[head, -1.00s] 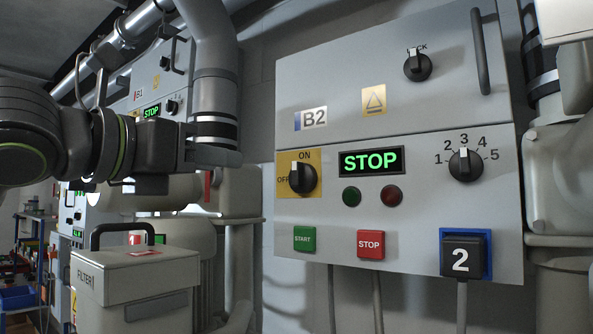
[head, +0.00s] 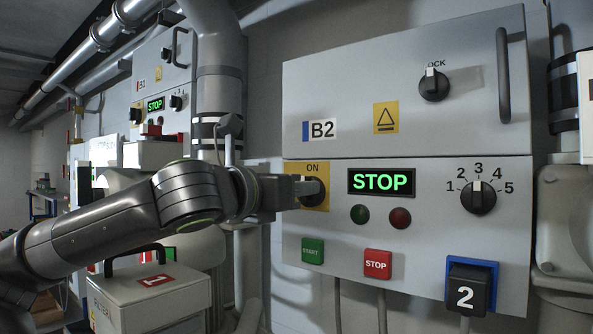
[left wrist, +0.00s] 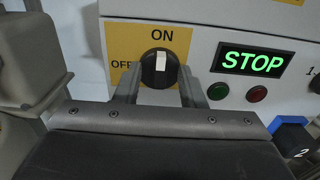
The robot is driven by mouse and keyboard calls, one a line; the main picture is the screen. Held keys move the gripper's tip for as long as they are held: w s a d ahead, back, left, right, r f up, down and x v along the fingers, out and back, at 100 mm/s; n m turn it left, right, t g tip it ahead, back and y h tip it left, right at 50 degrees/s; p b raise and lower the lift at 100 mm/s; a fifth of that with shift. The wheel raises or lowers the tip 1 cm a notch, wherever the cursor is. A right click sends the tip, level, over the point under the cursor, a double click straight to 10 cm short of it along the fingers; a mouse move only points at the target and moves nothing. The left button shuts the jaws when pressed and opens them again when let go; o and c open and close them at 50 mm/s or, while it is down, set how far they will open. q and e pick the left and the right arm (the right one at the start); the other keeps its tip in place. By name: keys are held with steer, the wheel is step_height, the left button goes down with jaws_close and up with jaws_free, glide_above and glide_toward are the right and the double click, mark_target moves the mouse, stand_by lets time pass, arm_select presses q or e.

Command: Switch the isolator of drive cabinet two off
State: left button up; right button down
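Drive cabinet B2 (head: 420,235) is a grey box with a green-lit STOP display (head: 381,181). Its isolator is a black rotary knob (head: 318,191) on a yellow plate (head: 292,170), partly hidden by my gripper in the head view. In the left wrist view the isolator knob (left wrist: 159,66) shows its white mark upright, pointing to ON; OFF is to its left. My left gripper (head: 300,190) is at the knob. In the left wrist view its two fingers (left wrist: 160,88) are apart, at the knob's lower left and lower right; contact cannot be told. My right gripper is out of view.
Green START (head: 313,251) and red STOP (head: 377,263) buttons sit below the knob. A selector (head: 478,197) and a black block marked 2 (head: 467,289) are to the right. A FILTER box (head: 150,300) stands lower left; a thick pipe (head: 219,90) runs above my wrist.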

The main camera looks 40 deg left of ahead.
arm_select(q)
steer(key=shift+w, duration=0.35)
steer(key=shift+c, duration=0.3)
jaws_close()
steer(key=shift+a+n, duration=0.1)
steer(key=shift+n, duration=0.2)
steer(key=n, duration=0.5)
steer(key=n+b, duration=0.1)
steer(key=n, duration=0.5)
steer(key=a+f+n+b, duration=0.1)
steer(key=n, duration=0.5)
steer(key=shift+n, duration=0.3)
stand_by(0.3)
